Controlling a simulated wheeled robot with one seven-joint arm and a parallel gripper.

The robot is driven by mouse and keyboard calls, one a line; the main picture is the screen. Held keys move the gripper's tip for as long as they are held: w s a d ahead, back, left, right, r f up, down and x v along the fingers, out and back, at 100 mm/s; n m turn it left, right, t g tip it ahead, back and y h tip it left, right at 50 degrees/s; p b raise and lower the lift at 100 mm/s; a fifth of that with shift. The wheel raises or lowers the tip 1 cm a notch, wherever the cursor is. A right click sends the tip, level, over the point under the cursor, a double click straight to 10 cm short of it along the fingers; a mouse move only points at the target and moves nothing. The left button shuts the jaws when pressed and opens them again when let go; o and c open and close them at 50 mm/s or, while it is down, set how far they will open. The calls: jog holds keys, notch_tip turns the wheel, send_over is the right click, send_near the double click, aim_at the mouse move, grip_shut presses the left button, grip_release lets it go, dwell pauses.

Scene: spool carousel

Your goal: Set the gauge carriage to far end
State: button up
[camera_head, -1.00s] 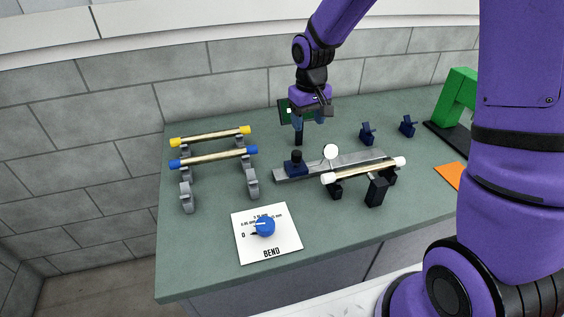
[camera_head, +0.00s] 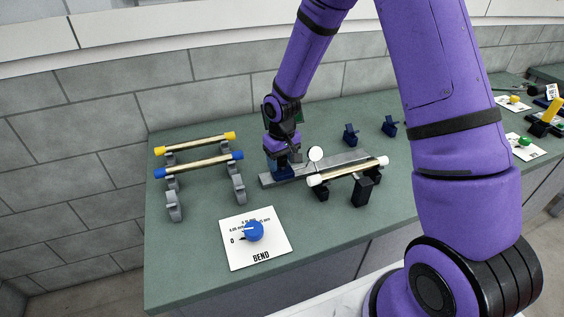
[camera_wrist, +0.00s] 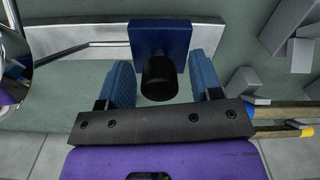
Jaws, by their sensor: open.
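The gauge carriage is a dark blue block (camera_head: 284,174) at the left end of a grey rail (camera_head: 345,158). In the wrist view its blue top (camera_wrist: 160,36) and upright black knob (camera_wrist: 158,80) show. A thin rod leads left from it, and a round white gauge face (camera_head: 315,154) stands over the rail. My gripper (camera_wrist: 162,72) is open, with one blue finger on each side of the knob and a gap visible on both sides. In the head view my gripper (camera_head: 283,160) is low over the carriage and hides the knob.
A rod with white ends (camera_head: 348,171) rests on black supports in front of the rail. Yellow-ended (camera_head: 195,143) and blue-ended (camera_head: 199,165) rods lie on grey stands at left. A BEND card with a blue dial (camera_head: 253,231) lies in front. Two small navy holders (camera_head: 350,135) stand behind.

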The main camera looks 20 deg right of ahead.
jog(key=shift+f, duration=0.4)
grip_shut()
jog(key=d, duration=1.8)
grip_release()
